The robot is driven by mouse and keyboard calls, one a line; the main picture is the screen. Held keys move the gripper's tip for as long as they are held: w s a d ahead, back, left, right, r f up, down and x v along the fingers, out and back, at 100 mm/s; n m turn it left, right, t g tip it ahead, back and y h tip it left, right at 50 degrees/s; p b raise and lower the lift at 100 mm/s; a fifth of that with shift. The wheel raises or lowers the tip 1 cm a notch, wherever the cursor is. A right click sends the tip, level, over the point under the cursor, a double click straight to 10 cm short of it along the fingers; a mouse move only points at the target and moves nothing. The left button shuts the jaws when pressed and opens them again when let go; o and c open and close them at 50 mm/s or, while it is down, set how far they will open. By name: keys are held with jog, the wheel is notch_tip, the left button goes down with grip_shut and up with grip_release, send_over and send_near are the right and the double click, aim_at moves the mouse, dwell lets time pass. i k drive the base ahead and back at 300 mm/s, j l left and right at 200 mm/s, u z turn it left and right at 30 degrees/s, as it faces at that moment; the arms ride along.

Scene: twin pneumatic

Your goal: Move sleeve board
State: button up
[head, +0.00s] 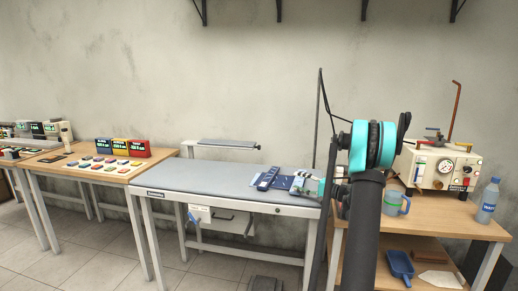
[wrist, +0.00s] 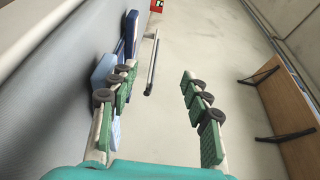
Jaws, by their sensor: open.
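The sleeve board (head: 226,144) is a narrow grey padded board with a pale frame. It stands out level above the back of the grey-topped pressing table (head: 185,178), from a pale support at its left. In the wrist view the sleeve board (wrist: 152,62) appears as a thin bar seen nearly edge-on, ahead of the fingers. My gripper (head: 303,183) is over the table's right end, to the right of the sleeve board and apart from it. In the wrist view my gripper (wrist: 160,76) is open, its green-padded fingers wide apart with nothing between them.
Blue items (head: 268,178) lie on the table's right end, close to my gripper; they also show beside the left fingers (wrist: 105,70). A wooden bench (head: 440,213) with a boiler unit (head: 440,167) stands at right. Display boxes (head: 120,147) stand at left.

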aim_at(208, 144)
jog(key=i, duration=1.4)
